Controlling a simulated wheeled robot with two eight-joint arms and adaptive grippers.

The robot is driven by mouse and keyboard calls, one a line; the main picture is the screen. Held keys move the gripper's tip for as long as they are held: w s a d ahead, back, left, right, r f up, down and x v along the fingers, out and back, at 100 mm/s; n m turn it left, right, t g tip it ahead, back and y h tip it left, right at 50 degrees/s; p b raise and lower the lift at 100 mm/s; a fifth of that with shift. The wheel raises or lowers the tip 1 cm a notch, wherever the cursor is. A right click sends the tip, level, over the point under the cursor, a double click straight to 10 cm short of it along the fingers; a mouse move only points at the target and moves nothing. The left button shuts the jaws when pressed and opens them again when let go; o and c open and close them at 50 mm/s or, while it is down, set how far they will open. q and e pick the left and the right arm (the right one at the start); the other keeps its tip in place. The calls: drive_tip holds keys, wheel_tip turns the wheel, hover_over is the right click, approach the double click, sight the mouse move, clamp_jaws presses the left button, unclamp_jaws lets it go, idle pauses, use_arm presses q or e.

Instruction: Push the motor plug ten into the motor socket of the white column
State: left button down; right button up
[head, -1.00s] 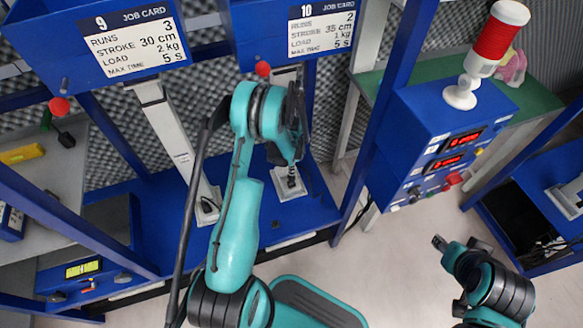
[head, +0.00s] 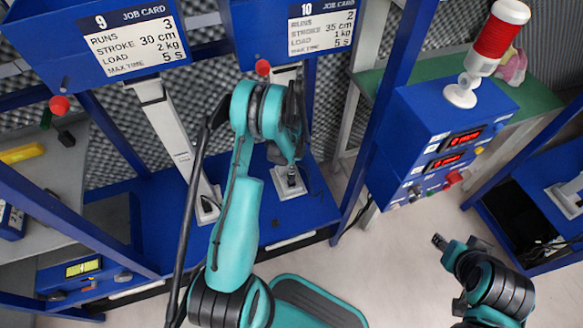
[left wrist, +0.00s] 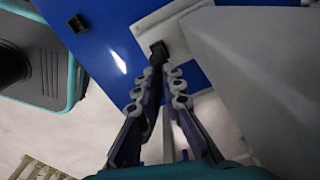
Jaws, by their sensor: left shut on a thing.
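My left gripper (head: 291,163) points down at the foot of the white column (head: 286,76) under job card 10. In the left wrist view, my left gripper (left wrist: 160,76) is shut on a small black plug (left wrist: 158,49), the motor plug. The plug's far end is at the white base plate (left wrist: 150,22) beside the column (left wrist: 250,70). I cannot tell how deep it sits, and the socket is hidden behind it. The base plate (head: 284,191) also shows in the head view.
Another white column (head: 172,135) stands to the left under job card 9. A blue control box (head: 425,135) with red displays and a red-white lamp (head: 495,40) is at the right. Blue frame posts flank the bay. The floor (head: 385,270) in front is clear.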

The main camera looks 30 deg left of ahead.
use_arm(q)
drive_tip(key=shift+f, duration=1.45)
drive_tip(key=c, duration=1.6)
unclamp_jaws()
drive_tip(key=shift+r, duration=0.1)
wheel_tip(320, 180, up, 12)
drive_tip(key=shift+f, duration=0.1)
